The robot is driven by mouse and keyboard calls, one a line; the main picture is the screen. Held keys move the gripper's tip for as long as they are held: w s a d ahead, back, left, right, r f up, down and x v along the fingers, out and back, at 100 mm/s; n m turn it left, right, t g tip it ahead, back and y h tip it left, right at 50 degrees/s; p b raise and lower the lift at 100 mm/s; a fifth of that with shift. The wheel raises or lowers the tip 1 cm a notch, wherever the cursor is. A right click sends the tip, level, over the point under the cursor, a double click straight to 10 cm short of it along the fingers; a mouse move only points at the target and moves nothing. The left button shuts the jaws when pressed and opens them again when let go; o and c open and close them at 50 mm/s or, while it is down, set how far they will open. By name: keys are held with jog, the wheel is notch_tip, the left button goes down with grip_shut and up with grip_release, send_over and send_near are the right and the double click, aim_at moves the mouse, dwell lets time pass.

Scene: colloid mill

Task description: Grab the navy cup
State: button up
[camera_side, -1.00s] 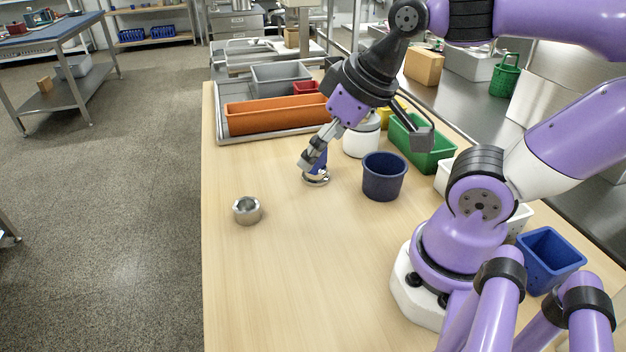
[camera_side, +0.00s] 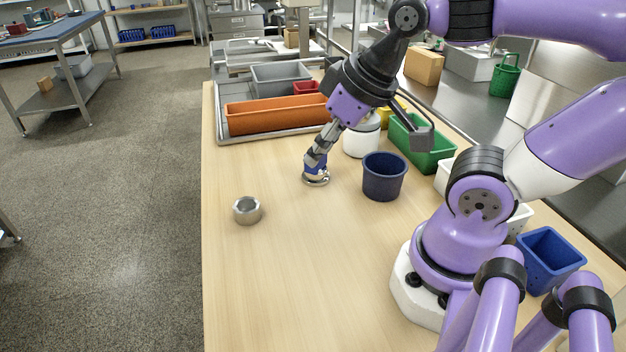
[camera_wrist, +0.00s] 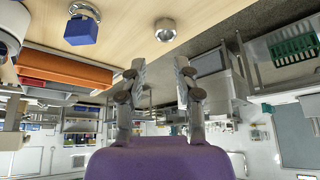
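The navy cup (camera_side: 384,180) stands upright on the wooden table in the side view, right of my gripper (camera_side: 314,160). I cannot make it out in the wrist view. In the wrist view my gripper (camera_wrist: 160,72) shows two fingers spread apart with nothing between them. In the side view the fingertips point down over a small blue block with a silver round base (camera_side: 316,177). The wrist view shows this blue block (camera_wrist: 82,32) left of the fingers, apart from them.
A silver ring-shaped part (camera_side: 247,210) lies left of my gripper. An orange bin (camera_side: 275,114) sits on a tray behind. A white round container (camera_side: 361,140) and a green bin (camera_side: 430,157) stand behind the cup. A blue bin (camera_side: 548,262) is at right. The front table is clear.

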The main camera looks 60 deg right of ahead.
jog(key=m+g, duration=0.6)
jog(key=m, duration=0.1)
send_over(369, 192)
notch_tip(369, 192, down, 7)
jog(key=shift+s, duration=0.1)
notch_tip(369, 192, down, 4)
jog(key=shift+r, duration=0.2)
jog(key=shift+f, duration=2.75)
grip_shut()
